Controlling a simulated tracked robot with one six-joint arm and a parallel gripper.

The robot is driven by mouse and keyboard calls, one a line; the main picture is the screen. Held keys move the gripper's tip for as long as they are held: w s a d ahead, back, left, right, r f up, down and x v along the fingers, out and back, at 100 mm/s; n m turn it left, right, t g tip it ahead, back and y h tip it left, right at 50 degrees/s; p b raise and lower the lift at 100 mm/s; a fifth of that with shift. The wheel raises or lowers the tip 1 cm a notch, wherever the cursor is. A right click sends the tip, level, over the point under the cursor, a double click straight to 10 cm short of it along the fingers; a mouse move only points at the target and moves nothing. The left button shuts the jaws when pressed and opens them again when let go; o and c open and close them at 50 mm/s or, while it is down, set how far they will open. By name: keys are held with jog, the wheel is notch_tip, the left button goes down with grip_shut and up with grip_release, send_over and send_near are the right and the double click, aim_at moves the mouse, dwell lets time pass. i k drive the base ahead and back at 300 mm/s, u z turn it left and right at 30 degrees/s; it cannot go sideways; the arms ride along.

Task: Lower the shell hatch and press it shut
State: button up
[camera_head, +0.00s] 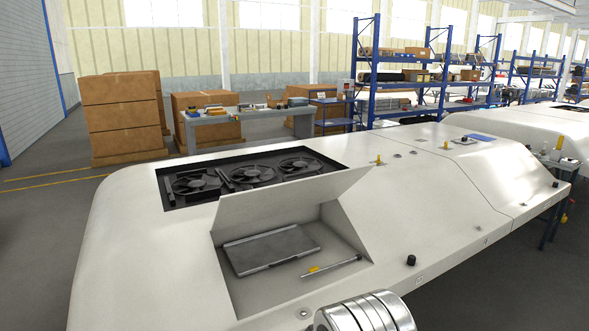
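The shell hatch (285,200) is a white flap on the large white shell (140,245). It stands raised along the far edge of a recess, and the recess is open. Inside the recess lies a flat grey panel (270,249). A thin rod with a yellow part (330,267) lies to the right of the panel, near the recess's right side. My gripper is not in view. A shiny metal cylinder, likely part of my arm, shows at the bottom edge, close to the recess's near right corner.
A dark rectangular opening with several fans (253,175) lies behind the hatch. Small black knobs (411,260) and yellow fittings (378,160) stick up from the shell. Cardboard boxes (120,115), a workbench (245,122) and blue shelves (410,75) stand farther back.

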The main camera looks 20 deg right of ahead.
aim_at(244, 207)
jog(key=z, duration=0.05)
jog(key=i, duration=1)
jog(key=u, duration=0.05)
